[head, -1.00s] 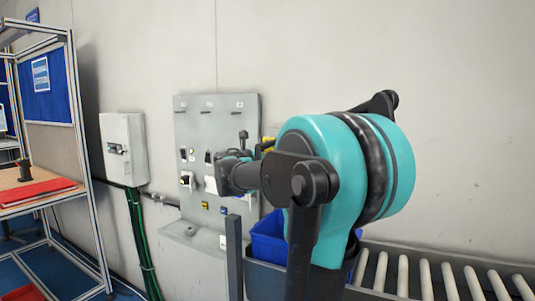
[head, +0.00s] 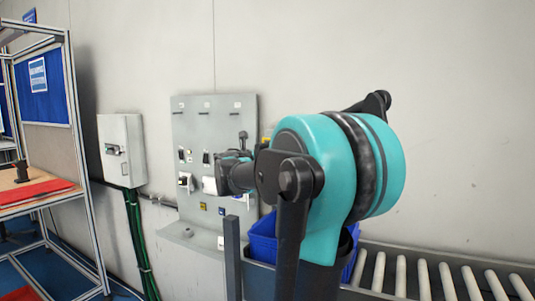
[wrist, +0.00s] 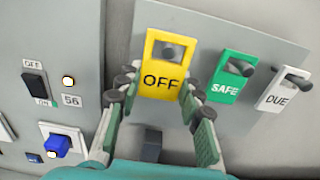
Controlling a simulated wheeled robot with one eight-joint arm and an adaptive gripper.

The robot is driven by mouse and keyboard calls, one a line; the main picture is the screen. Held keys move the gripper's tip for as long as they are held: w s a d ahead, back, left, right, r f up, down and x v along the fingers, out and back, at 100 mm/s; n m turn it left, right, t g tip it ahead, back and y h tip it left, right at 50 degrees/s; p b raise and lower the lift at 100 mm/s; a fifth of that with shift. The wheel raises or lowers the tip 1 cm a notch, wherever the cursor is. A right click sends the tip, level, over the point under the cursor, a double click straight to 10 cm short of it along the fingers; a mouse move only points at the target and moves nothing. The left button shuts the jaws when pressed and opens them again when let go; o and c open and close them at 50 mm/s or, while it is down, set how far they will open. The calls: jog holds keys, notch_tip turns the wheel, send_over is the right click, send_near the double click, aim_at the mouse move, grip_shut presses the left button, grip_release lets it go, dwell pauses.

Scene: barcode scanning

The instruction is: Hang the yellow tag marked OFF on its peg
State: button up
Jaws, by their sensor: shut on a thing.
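The yellow tag marked OFF (wrist: 162,80) is upright in the wrist view, with a window near its top. A dark grey peg end (wrist: 170,52) shows in that window; I cannot tell whether it passes through. My gripper (wrist: 159,94) is shut on the lower part of the tag, one finger at each side. In the head view my gripper is mostly hidden by my own arm, in front of the grey panel (head: 186,127). Only a bit of yellow shows beside the arm there.
A green SAFE tag (wrist: 229,80) and a white DUE tag (wrist: 282,92) hang on pegs to the right. A black switch (wrist: 34,84) and a blue knob (wrist: 57,145) are on the left. A blue bin (head: 263,240) stands below my arm, by a roller conveyor (head: 425,280).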

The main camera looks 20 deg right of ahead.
jog(key=shift+x, duration=0.95)
jog(key=shift+f, duration=0.15)
dwell(1.1)
jog(key=o, duration=1.3)
jog(key=shift+c, duration=0.2)
jog(key=shift+o, duration=0.2)
jog(key=shift+a, duration=0.1)
jog(key=v, duration=1)
